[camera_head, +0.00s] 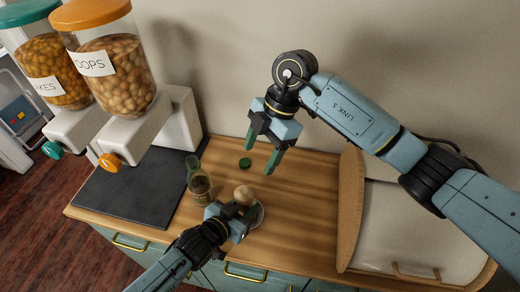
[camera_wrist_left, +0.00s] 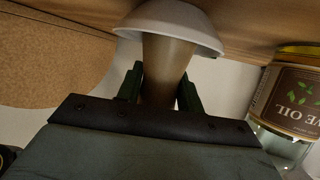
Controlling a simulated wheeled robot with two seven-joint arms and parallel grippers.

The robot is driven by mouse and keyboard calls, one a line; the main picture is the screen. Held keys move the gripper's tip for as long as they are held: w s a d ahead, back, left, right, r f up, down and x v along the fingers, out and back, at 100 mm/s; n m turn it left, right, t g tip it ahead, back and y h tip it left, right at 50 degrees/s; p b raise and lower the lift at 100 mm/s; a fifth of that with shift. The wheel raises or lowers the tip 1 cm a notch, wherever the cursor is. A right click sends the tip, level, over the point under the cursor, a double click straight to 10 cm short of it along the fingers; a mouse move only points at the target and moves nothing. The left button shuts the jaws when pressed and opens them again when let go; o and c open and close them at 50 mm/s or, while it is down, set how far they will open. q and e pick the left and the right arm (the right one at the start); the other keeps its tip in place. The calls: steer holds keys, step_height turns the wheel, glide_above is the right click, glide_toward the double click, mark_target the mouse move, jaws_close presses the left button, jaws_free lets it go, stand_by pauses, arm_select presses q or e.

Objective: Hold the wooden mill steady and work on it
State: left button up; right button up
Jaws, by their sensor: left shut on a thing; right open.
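The wooden mill (camera_head: 243,194) has a pale rounded top and stands on the counter's front part, at a white dish (camera_head: 258,214). My left gripper (camera_head: 236,212) is shut on the mill from the front. In the left wrist view, which looks upside down, the mill's brown body (camera_wrist_left: 166,68) is between the two green fingers, with the white dish (camera_wrist_left: 180,22) at its base. The fingertips are partly hidden behind the mill in the head view. My right gripper (camera_head: 262,152) is open and empty, above the counter behind the mill and apart from it.
A green lid (camera_head: 245,163) lies behind. A bread box (camera_head: 400,235) stands right, dispensers (camera_head: 112,70) left, on a dark mat (camera_head: 130,190). Bare counter (camera_head: 300,205) lies between mill and box.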

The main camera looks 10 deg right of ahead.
arm_select(q)
steer(key=o, duration=1.2)
